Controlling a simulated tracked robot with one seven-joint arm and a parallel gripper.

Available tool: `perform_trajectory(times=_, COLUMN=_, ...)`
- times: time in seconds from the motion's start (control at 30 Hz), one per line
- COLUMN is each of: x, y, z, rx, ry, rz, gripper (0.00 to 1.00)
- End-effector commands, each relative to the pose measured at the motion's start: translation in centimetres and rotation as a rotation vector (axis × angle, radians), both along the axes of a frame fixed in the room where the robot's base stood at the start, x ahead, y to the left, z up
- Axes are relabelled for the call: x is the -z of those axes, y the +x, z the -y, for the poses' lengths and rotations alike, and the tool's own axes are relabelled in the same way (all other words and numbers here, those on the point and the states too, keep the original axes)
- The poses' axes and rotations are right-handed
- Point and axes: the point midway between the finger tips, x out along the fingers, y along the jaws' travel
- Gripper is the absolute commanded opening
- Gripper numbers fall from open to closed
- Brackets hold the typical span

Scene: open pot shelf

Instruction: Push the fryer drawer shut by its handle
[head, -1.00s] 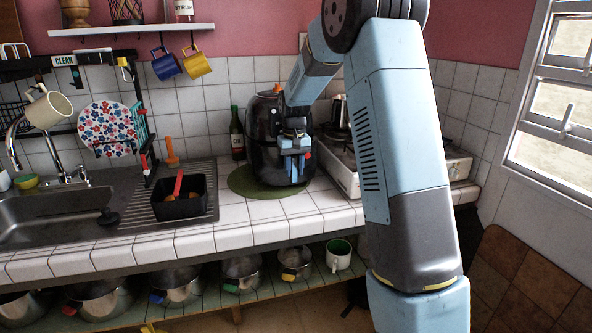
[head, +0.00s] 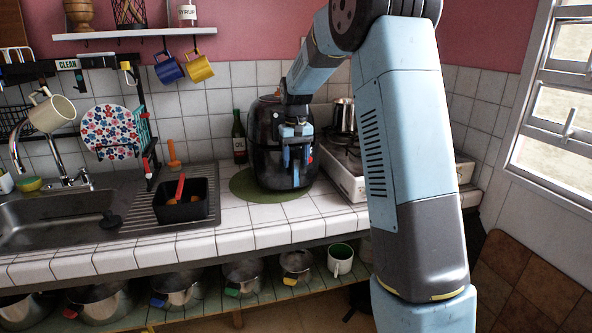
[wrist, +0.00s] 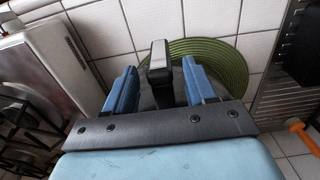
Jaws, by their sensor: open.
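The black air fryer (head: 268,135) stands on a round green mat (head: 241,187) on the white tiled counter. My gripper (head: 296,158) is in front of it, fingers pointing down. In the wrist view the dark fryer handle (wrist: 159,58) stands between the two blue fingers of my gripper (wrist: 158,74). The fingers are open, with a visible gap on each side of the handle. My gripper hides much of the drawer front, so I cannot tell how far the drawer stands out.
A stove (head: 345,180) with a metal pot (head: 344,115) is right of the fryer. A black tub (head: 181,203) with a red-handled tool stands on the drainer to the left. A green bottle (head: 239,137) stands behind the mat. The counter in front of the fryer is clear.

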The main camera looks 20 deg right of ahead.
Motion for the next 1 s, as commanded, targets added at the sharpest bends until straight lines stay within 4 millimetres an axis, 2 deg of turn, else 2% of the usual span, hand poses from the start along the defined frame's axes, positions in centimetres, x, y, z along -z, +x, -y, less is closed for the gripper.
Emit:
perform_trajectory(times=0.03, x=-1.2, y=0.1, z=0.0, rx=0.000, ry=0.000, rz=0.004, gripper=0.55)
perform_trajectory(times=0.2, x=-4.5, y=0.1, z=0.0, rx=0.000, ry=0.000, rz=0.003, gripper=0.55)
perform_trajectory(times=0.4, x=-7.4, y=0.1, z=0.0, rx=0.000, ry=0.000, rz=0.002, gripper=0.55)
perform_trajectory(times=0.6, x=-8.7, y=0.1, z=0.0, rx=0.000, ry=0.000, rz=0.000, gripper=0.55)
perform_trajectory(times=1.0, x=-9.0, y=-0.1, z=0.0, rx=0.000, ry=0.000, rz=0.002, gripper=0.55)
